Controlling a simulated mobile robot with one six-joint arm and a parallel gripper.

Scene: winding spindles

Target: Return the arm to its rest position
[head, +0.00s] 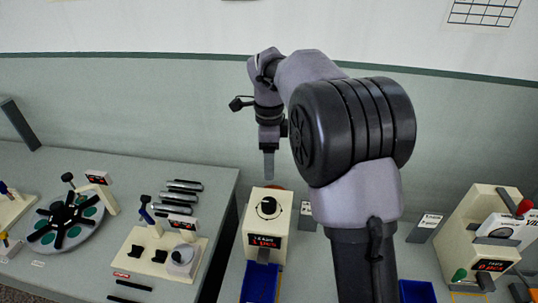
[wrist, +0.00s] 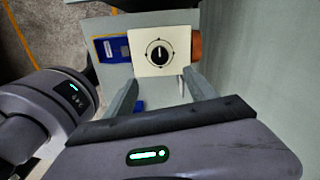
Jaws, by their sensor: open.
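My arm rises from the bottom of the head view and bends over to the left. My gripper (head: 268,165) hangs pointing down above a cream box with a black dial (head: 267,208) and a red display. In the wrist view my gripper (wrist: 162,88) has its two fingers apart, with nothing held between them. The cream box (wrist: 145,68) shows beyond the fingertips, with a gap that I cannot judge exactly.
A blue tray (head: 259,283) lies before the box. To the left are a round rotor (head: 66,222) and a cream fixture (head: 150,258). A cream machine (head: 484,235) stands right. Behind is a plain wall.

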